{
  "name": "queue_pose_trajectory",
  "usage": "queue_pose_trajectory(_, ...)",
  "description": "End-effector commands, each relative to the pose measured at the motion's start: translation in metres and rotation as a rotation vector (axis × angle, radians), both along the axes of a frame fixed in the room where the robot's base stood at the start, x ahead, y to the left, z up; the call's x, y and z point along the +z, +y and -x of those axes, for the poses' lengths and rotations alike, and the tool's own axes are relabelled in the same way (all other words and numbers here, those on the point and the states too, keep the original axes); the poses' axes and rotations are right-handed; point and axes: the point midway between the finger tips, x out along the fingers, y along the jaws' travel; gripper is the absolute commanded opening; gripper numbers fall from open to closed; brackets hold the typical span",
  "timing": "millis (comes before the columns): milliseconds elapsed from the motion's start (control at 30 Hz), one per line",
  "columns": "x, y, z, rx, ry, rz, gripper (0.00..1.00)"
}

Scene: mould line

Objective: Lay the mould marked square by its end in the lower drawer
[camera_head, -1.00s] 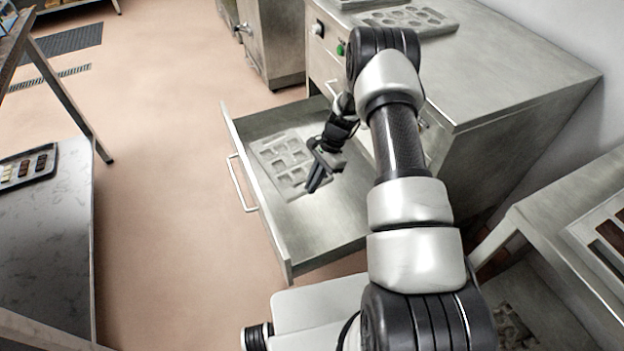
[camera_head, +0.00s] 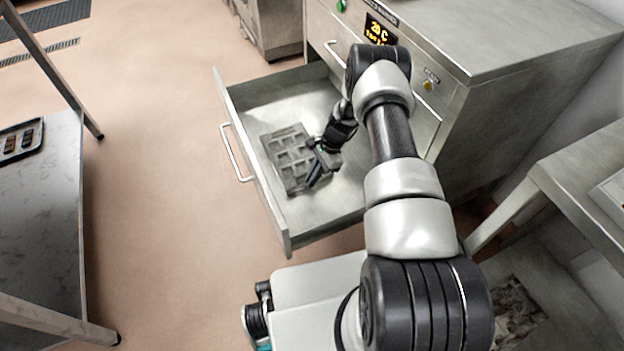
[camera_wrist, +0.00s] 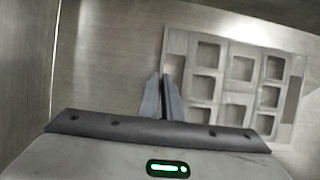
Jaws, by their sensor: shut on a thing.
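The grey mould (camera_head: 280,166) with several square-looking pockets is inside the open lower drawer (camera_head: 267,92). My gripper (camera_head: 316,175) is at the mould's right side in the head view, its fingers shut at the mould's edge. In the wrist view my gripper (camera_wrist: 161,97) has its fingers close together at the left edge of the mould (camera_wrist: 218,117). I cannot tell whether the mould rests on the drawer floor or is just above it. Any mark by its end is too small to read.
The cabinet (camera_head: 480,90) with a lit display stands behind the drawer. The drawer's front wall and handle (camera_head: 235,152) face the open floor at left. A marble-topped table (camera_head: 45,220) with a tray stands further left. Bare drawer floor (camera_head: 325,207) shows around the mould.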

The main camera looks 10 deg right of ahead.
Motion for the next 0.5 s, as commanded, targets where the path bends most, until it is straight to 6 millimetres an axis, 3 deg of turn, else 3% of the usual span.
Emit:
queue_pose_trajectory(333, -0.003, -0.0001, -0.0016, 0.001, -0.004, 0.0, 0.0)
queue_pose_trajectory(433, -0.003, -0.0003, -0.001, 0.0, -0.002, 0.001, 0.2)
queue_pose_trajectory(500, -0.0031, -0.0002, -0.001, 0.0, -0.002, 0.001, 0.24)
